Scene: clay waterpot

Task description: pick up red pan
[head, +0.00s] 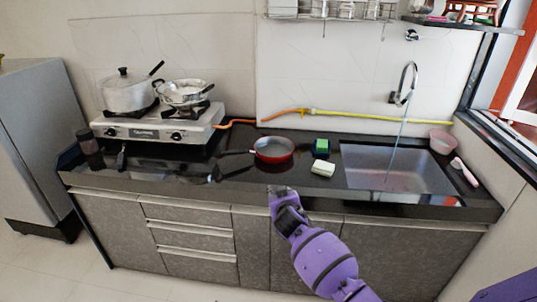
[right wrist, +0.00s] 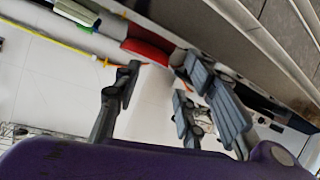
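The red pan (head: 274,156) with a dark inside lies on the black counter (head: 232,186), left of the sink. Its dark handle (head: 235,152) points left. My right gripper (head: 281,192) is at the counter's front edge, in front of the pan and apart from it. In the right wrist view its fingers (right wrist: 158,77) are spread with nothing between them, and the pan's red side (right wrist: 148,50) shows beyond them. My left gripper is in neither view.
A green-and-blue sponge (head: 321,146) and a pale block (head: 323,167) lie right of the pan. The sink (head: 420,177) is farther right. A stove (head: 160,133) with a pot (head: 127,95) and a wok (head: 182,93) stands left. A yellow-orange hose (head: 375,116) runs behind.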

